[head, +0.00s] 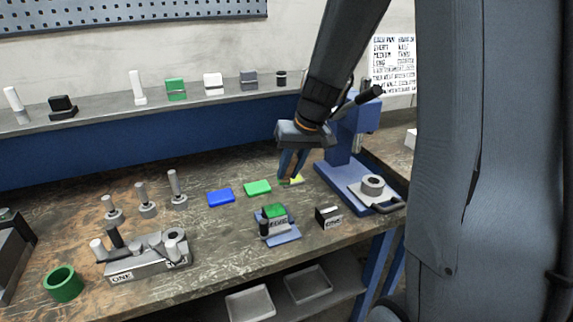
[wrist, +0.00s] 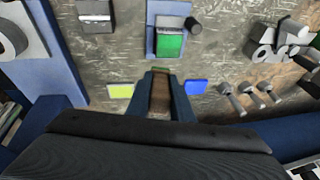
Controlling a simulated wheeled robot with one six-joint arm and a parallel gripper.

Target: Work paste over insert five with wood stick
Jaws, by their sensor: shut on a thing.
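My gripper (head: 290,168) is shut on a brown wood stick (wrist: 160,95), which shows between the two fingers in the wrist view. The stick is held above the bench, behind the fixture in the head view. The fixture is a block with a green top (head: 274,210) on a blue plate (head: 284,238); its front label is too small to read surely. The green top also shows in the wrist view (wrist: 170,46), ahead of the fingertips and apart from them. I cannot tell which piece is insert five, or whether the green is paste.
Blue (head: 221,197), green (head: 257,187) and yellow (head: 292,180) pads lie on the bench. A small labelled black block (head: 328,217) and a blue press (head: 345,170) stand right. A grey holder marked ONE (head: 150,260), pegs and a green ring (head: 63,284) stand left.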

